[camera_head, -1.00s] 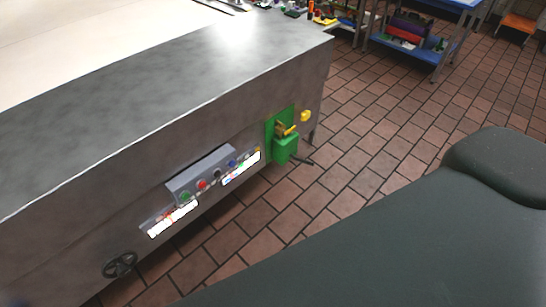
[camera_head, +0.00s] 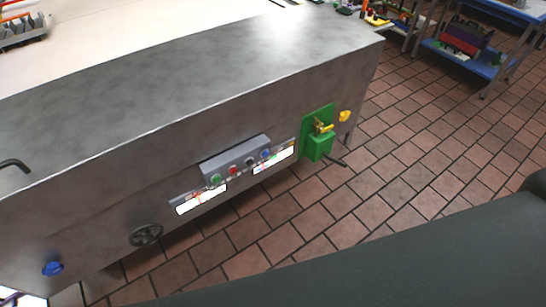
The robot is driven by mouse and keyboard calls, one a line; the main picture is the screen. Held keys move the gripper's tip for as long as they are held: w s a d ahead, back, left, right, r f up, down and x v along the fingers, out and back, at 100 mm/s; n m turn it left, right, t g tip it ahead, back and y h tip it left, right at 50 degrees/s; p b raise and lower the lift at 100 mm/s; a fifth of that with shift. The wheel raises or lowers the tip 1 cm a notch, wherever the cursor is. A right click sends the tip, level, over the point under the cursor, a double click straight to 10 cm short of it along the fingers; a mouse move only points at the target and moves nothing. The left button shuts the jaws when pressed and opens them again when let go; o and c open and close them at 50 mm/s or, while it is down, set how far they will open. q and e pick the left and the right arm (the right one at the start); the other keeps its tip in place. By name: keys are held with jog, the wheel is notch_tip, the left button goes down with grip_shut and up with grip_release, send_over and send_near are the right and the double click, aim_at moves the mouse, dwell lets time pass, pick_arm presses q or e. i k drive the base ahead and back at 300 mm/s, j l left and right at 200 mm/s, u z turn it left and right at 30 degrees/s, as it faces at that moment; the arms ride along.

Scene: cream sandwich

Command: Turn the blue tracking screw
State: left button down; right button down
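A blue knob (camera_head: 53,269), which looks like the blue tracking screw, sits on the front face of the grey metal machine (camera_head: 200,85) at the lower left. A black handwheel (camera_head: 146,235) is to its right on the same face. Neither gripper shows in the head view. A dark grey-green shape, seemingly part of my own arm, covers the lower right.
A control panel (camera_head: 236,158) with coloured buttons is on the machine's front. A green box (camera_head: 318,146) with a yellow handle is near its right end. Blue shelving (camera_head: 470,58) stands at the back right. The tiled floor (camera_head: 410,150) between is clear.

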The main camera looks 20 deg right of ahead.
aim_at(52, 268)
jog(key=u, duration=1.75)
jog(key=i+j+z, duration=0.15)
jog(key=j, duration=0.6)
jog(key=i+j+z, duration=0.15)
jog(key=j, duration=0.65)
jog(key=i+j+z, duration=0.2)
jog(key=j, duration=0.55)
jog(key=j+z, duration=0.15)
jog(key=j, duration=0.65)
